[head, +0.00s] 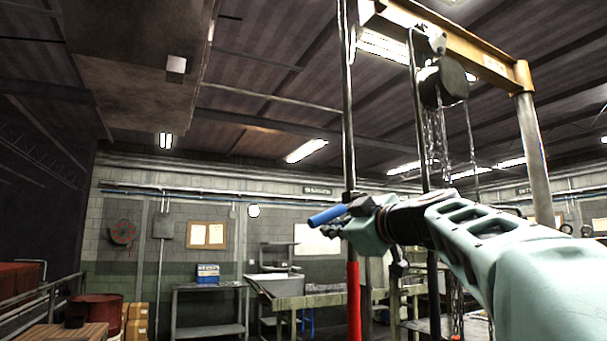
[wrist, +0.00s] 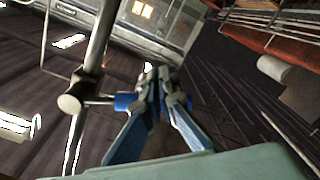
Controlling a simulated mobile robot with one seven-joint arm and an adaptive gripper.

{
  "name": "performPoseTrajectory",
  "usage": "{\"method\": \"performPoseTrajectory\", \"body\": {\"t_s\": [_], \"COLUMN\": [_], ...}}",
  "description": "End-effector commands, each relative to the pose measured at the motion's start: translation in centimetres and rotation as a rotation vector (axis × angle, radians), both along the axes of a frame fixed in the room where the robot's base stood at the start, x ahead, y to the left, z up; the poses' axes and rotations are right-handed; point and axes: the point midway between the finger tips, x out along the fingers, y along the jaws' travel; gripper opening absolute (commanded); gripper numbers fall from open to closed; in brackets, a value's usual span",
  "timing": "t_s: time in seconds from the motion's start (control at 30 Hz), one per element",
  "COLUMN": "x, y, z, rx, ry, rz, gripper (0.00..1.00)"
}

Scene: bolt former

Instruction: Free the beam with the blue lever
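The blue lever (head: 327,215) sticks out to the left from a dark collar on a vertical rod in the head view. The beam (head: 455,45) is a yellow-tan bar overhead at the upper right. My gripper (head: 333,231) is right by the lever, slightly below it in the head picture.
A red-sleeved post (head: 353,300) stands below the lever. A pulley block (head: 443,82) with chains hangs from the beam near my arm, and a grey post (head: 534,160) supports the beam. Workbenches (head: 210,290) stand behind. A dark red drum (head: 98,312) is at lower left.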

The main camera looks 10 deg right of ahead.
Motion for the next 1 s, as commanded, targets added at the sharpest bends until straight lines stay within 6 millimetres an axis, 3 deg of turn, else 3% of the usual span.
{"method": "performPoseTrajectory", "body": {"t_s": [0.03,0.3,0.8,1.0], "x": [-0.2,-0.6,-0.7,-2.4], "y": [0.4,1.7,2.0,1.4], "z": [1.1,3.3,8.7,7.7], "rx": [0.0,0.0,0.0,-0.001], "ry": [0.0,0.0,-0.001,-0.004], "rz": [0.003,0.004,0.001,-0.001], "gripper": [0.0,0.0,0.0,0.0]}}
